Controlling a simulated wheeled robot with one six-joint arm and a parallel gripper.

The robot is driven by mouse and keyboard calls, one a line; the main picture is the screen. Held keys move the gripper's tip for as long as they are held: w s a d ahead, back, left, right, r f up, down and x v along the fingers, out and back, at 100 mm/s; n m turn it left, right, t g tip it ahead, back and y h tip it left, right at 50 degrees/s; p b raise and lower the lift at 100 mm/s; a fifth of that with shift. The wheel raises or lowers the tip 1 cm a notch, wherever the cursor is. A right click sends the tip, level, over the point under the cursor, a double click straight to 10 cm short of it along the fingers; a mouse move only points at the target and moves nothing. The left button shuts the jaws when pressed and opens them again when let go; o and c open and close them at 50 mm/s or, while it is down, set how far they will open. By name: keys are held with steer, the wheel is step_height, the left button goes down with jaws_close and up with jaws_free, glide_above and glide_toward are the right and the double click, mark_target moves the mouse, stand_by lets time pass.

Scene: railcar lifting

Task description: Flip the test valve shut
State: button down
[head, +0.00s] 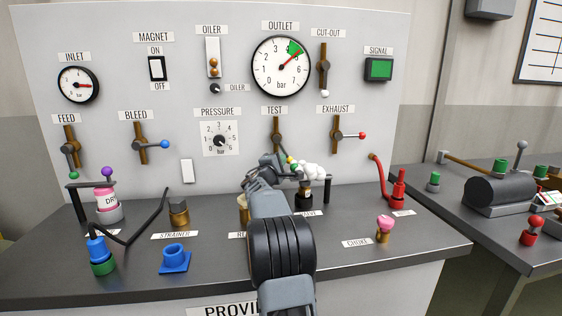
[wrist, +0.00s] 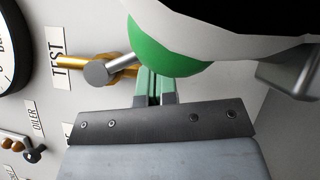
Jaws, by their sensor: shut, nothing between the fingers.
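The test valve (head: 277,135) is a brass pipe with a grey hub on the panel, under the TEST label (head: 276,110). Its lever appears to run down and slightly right to a green knob (head: 290,160), partly covered by my gripper. My gripper (head: 278,163) is shut and empty, just below the valve. In the wrist view the brass valve (wrist: 97,71) is left of my shut fingertips (wrist: 155,85). A large green rounded surface (wrist: 165,48) with white beside it sits directly ahead of them; I cannot tell whether they touch.
A white lumpy piece (head: 312,171) on a dark fitting stands right of my gripper. The exhaust valve (head: 337,135) has its red-knobbed lever pointing right. The outlet gauge (head: 281,67) is above, its needle at the green band. The signal lamp (head: 378,69) shows green.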

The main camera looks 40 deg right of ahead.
steer(key=b+v, duration=0.1)
steer(key=v, duration=0.6)
steer(key=shift+s+a, duration=0.1)
steer(key=shift+a, duration=0.05)
